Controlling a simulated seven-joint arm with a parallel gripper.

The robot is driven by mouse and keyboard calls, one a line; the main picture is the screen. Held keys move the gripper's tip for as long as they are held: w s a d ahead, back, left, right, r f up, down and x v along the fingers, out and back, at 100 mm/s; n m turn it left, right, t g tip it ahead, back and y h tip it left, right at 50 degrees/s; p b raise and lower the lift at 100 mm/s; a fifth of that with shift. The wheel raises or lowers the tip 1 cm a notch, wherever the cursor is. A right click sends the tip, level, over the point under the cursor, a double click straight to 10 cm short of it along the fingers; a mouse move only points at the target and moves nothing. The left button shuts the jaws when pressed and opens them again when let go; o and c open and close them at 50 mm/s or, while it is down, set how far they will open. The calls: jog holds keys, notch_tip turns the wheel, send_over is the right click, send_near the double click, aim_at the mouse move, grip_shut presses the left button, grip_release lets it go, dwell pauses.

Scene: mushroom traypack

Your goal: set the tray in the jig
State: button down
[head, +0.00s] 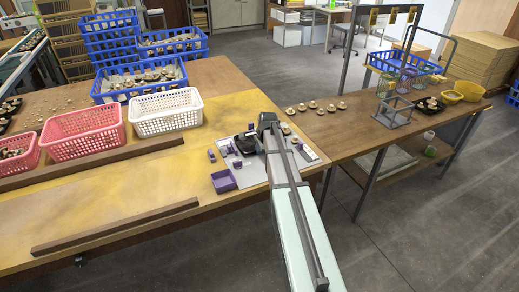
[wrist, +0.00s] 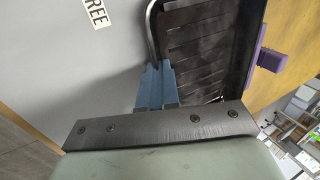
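The black tray (wrist: 205,45) has a slatted floor and a pale, curved rim in the wrist view. It also shows in the head view as a dark shape (head: 244,143) beside the end of my arm. The blue fingers of my gripper (wrist: 156,85) are close together on the tray's near left rim, with the rim running down between them. A purple jig block (wrist: 268,58) stands at the tray's right side. My arm hides part of the tray and sheet.
The grey sheet (wrist: 60,70) bears the word FREE. Pink baskets (head: 82,132) and a white basket (head: 166,111) stand to the left. Wooden strips (head: 115,228) lie across the table. Several mushrooms (head: 315,106) and a wire stand (head: 394,112) are on the right bench.

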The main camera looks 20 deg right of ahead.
jog(key=c, duration=1.8)
grip_release()
jog(key=shift+f, duration=0.15)
jog(key=o, duration=0.4)
jog(key=v, duration=1.2)
